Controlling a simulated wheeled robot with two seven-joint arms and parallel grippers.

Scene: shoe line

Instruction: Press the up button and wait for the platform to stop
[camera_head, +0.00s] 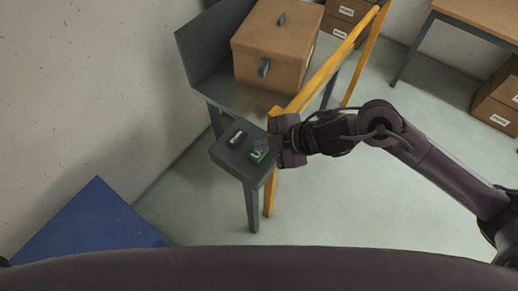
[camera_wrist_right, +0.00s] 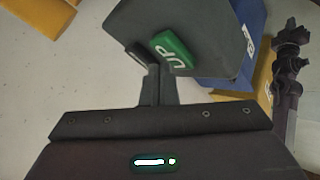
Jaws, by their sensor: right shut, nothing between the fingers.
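The green UP button (camera_head: 258,155) sits on a dark grey control panel (camera_head: 228,157) at the front end of the lift table. In the right wrist view the green UP button (camera_wrist_right: 172,48) shows its white letters. A dark button with a pale mark (camera_head: 237,138) lies beside it. My right gripper (camera_head: 275,148) is at the panel's right edge, close to the green button. In the wrist view its fingers (camera_wrist_right: 155,72) are shut and empty, just below the green button; contact cannot be told. The grey platform (camera_head: 228,96) carries a brown lidded box (camera_head: 262,61).
A yellow rail (camera_head: 330,65) runs along the platform's right side. A blue surface (camera_head: 95,225) lies at lower left. Brown boxes (camera_head: 497,98) and a brown-topped table (camera_head: 480,15) stand at right. A dark arm-like shape (camera_wrist_right: 288,75), perhaps mine, shows in the wrist view.

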